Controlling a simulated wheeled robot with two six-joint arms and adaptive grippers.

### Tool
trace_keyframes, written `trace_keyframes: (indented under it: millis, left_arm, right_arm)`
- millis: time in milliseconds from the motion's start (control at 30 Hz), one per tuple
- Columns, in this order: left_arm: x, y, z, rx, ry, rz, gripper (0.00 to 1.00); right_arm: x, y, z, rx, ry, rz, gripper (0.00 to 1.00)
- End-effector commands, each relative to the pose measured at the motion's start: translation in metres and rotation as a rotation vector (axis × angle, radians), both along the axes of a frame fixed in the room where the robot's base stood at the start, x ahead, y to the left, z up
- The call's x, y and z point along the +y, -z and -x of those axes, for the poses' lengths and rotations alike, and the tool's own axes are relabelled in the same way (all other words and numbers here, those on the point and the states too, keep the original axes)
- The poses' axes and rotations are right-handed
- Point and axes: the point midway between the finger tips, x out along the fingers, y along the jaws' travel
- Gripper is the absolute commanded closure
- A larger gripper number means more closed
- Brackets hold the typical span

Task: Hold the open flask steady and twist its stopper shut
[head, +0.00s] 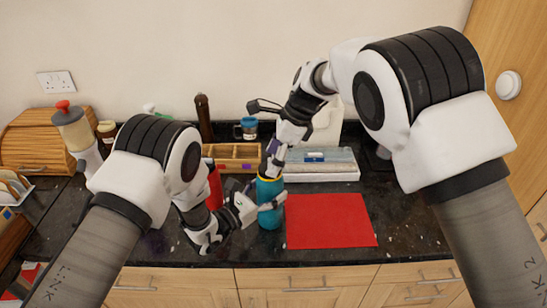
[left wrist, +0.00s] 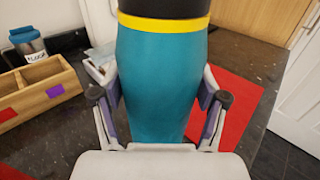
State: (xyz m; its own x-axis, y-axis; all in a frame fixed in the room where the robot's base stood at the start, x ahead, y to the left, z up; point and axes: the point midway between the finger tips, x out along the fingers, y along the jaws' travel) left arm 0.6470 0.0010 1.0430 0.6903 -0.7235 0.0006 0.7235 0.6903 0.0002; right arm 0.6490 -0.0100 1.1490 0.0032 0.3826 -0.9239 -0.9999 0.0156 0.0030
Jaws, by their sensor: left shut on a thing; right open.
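The teal flask (head: 270,190) stands upright on the dark counter, left of the red mat. It fills the middle of the left wrist view (left wrist: 160,75), with a yellow band (left wrist: 163,24) and a black top part (left wrist: 163,7) cut off by the frame edge. My left gripper (head: 262,205) is shut around the flask body, a finger on each side, below the band. My right gripper (head: 272,162) is open and points down at the flask's top from above. The stopper is mostly hidden by it, and I cannot tell whether the fingers touch it.
A red mat (head: 330,221) lies right of the flask. A red object (head: 214,187) stands close left of the flask. The counter's front edge is near.

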Motion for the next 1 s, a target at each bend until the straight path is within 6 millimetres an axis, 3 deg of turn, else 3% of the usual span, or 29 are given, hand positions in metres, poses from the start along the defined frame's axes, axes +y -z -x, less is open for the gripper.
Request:
trace_keyframes:
  millis: [200, 367, 733, 1000]
  left_arm:
    - [-0.0003, 0.0010, 0.0006, 0.003, 0.001, 0.000, 0.80]
    - [-0.0005, 0.0011, 0.0008, 0.003, 0.002, 0.000, 0.80]
    - [-0.0008, 0.0012, 0.0011, 0.003, 0.003, -0.001, 0.80]
    - [-0.0010, 0.0012, 0.0013, 0.002, 0.004, -0.001, 0.80]
  right_arm:
    - [0.0001, 0.0006, 0.0000, 0.000, 0.000, 0.000, 0.26]
    - [0.0001, 0.0005, 0.0000, 0.000, 0.000, 0.000, 0.83]
    - [0.0002, 0.0011, -0.0005, 0.000, -0.025, 0.001, 0.83]
    - [0.0007, 0.0015, -0.0020, 0.000, -0.149, 0.000, 0.83]
